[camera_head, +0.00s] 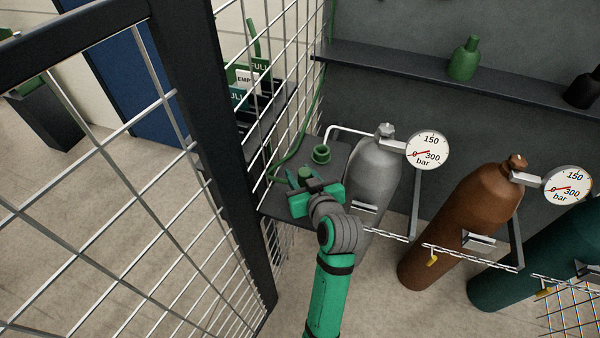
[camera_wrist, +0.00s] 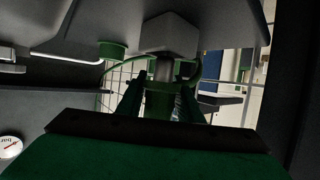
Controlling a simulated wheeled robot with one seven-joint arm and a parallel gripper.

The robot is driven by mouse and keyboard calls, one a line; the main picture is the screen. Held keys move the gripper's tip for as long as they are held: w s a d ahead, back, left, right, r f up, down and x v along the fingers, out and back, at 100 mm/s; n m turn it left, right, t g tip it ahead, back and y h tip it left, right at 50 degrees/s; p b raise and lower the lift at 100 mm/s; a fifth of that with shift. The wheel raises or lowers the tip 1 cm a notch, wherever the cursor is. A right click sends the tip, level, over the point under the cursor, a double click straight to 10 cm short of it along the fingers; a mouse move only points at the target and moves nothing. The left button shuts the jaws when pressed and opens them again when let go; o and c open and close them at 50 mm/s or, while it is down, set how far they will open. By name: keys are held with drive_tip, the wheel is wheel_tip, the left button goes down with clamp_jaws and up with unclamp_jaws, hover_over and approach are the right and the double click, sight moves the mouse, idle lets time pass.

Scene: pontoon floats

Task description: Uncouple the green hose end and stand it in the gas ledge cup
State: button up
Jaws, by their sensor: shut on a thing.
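My gripper (camera_head: 307,188) is shut on the green hose end (camera_head: 305,174), above the dark gas ledge (camera_head: 285,208). In the wrist view, which looks upside down, the green hose end (camera_wrist: 160,101) sits between the two fingers. It is in line with a short metal stub (camera_wrist: 164,70) on a grey block (camera_wrist: 170,36). I cannot tell whether it is still coupled to the stub. The green cup (camera_head: 321,154) stands on the ledge just behind my gripper, and shows in the wrist view (camera_wrist: 112,48). Its open top appears empty.
The green hose (camera_head: 300,140) loops along the mesh panel left of the ledge. A grey cylinder (camera_head: 370,180) with a gauge (camera_head: 428,150) stands close on the right, then a brown cylinder (camera_head: 465,225). A dark mesh-frame post (camera_head: 200,120) stands on the left.

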drive_tip(key=shift+f, duration=1.4)
drive_tip(key=o, duration=1.2)
drive_tip(key=v, duration=1)
drive_tip(key=shift+s+d+r, duration=0.1)
drive_tip(key=shift+s+r, duration=0.05)
drive_tip(key=shift+s, duration=0.25)
